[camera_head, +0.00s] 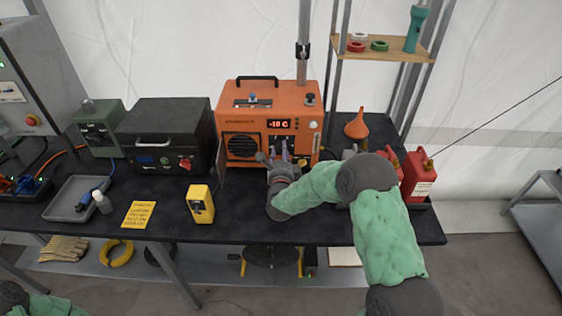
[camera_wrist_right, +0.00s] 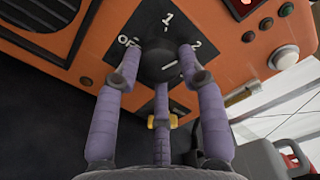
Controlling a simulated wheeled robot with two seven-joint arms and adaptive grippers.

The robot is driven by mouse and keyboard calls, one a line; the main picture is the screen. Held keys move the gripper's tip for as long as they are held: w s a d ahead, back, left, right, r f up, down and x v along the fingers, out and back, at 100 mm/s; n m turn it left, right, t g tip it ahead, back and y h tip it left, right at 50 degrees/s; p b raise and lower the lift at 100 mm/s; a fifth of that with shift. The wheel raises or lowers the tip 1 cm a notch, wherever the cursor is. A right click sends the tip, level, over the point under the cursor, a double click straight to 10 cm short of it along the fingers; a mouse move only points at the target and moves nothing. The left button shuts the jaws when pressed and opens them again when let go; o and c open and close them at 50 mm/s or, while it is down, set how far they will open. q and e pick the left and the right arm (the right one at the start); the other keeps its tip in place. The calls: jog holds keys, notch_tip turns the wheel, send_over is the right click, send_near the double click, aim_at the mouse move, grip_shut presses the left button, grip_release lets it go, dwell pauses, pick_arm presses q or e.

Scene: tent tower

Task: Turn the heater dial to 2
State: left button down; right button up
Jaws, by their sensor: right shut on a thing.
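The orange heater (camera_head: 280,93) stands at the back of the dark table, its red display reading about "-18 C". In the right wrist view its black dial (camera_wrist_right: 165,62) sits on a black plate marked OFF at left, 1 at top and 2 at right. A short white mark shows on the dial; which setting it points to is unclear. My right gripper (camera_head: 282,163) is at the heater's front. In the right wrist view its purple fingers (camera_wrist_right: 162,62) are shut on the dial from both sides, a third below. My left gripper is out of view; only part of that arm shows bottom left.
A dark box (camera_head: 165,130) and a yellow device (camera_head: 200,204) stand left of my right gripper. An orange funnel (camera_head: 357,126) and red cans (camera_head: 417,178) are to its right. In the wrist view, buttons (camera_wrist_right: 267,24) and a white round knob (camera_wrist_right: 284,57) sit near the dial.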

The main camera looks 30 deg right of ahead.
jog(key=shift+d+r+m+b, duration=0.1)
jog(key=shift+d+m+b, duration=0.1)
jog(key=shift+m+b, duration=0.55)
jog(key=shift+d+r+m+b, duration=0.1)
jog(key=shift+d+m+b, duration=0.05)
jog(key=shift+m+b, duration=0.6)
jog(key=shift+f, duration=0.1)
jog(key=o, duration=1.1)
jog(key=shift+s, duration=0.1)
jog(key=shift+o, duration=0.2)
jog(key=shift+d+f, duration=0.1)
jog(key=shift+a, duration=0.2)
jog(key=v, duration=1.2)
